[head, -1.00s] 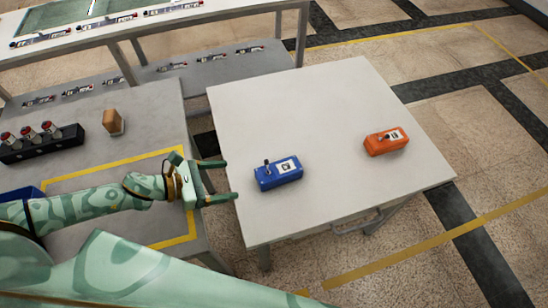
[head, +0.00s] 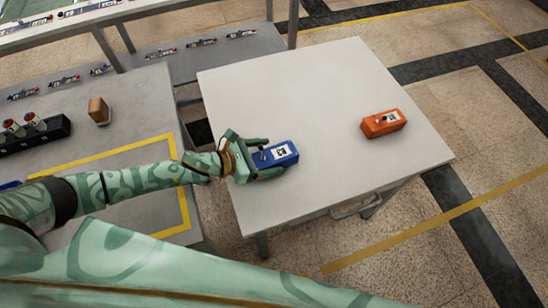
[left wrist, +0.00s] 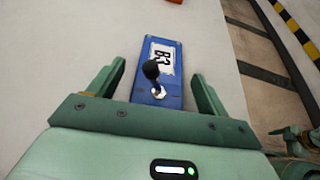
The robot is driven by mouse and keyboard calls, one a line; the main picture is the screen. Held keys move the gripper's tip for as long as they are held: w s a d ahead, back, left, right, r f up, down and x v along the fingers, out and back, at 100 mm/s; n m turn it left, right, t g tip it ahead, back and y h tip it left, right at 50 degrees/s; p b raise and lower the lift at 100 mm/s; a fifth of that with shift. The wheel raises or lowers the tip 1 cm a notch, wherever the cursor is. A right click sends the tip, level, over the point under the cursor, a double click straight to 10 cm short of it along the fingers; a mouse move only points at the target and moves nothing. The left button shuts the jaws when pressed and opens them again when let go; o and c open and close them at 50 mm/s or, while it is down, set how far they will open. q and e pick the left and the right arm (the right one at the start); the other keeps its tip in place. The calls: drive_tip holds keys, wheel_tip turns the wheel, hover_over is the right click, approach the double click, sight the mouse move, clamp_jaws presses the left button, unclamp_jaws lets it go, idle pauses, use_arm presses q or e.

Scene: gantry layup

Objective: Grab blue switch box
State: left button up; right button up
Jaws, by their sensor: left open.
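The blue switch box (head: 276,155) lies on the white table (head: 330,90). It has a white label and a black-knobbed lever, which show clearly in the left wrist view (left wrist: 158,80). My left gripper (head: 262,158) is open with one finger on each side of the box's near end. In the left wrist view, gaps show between the box and both fingers (left wrist: 157,88). An orange switch box (head: 383,123) lies farther right on the same table.
A grey bench with a yellow-taped outline (head: 110,155) stands left of the table. It holds a tan block (head: 98,110) and a black holder with red-topped parts (head: 32,134). The white table is clear around both switch boxes.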

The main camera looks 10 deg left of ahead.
use_arm(q)
drive_tip(key=shift+x, duration=0.85)
drive_tip(key=c, duration=1.2)
drive_tip(key=shift+o, duration=0.2)
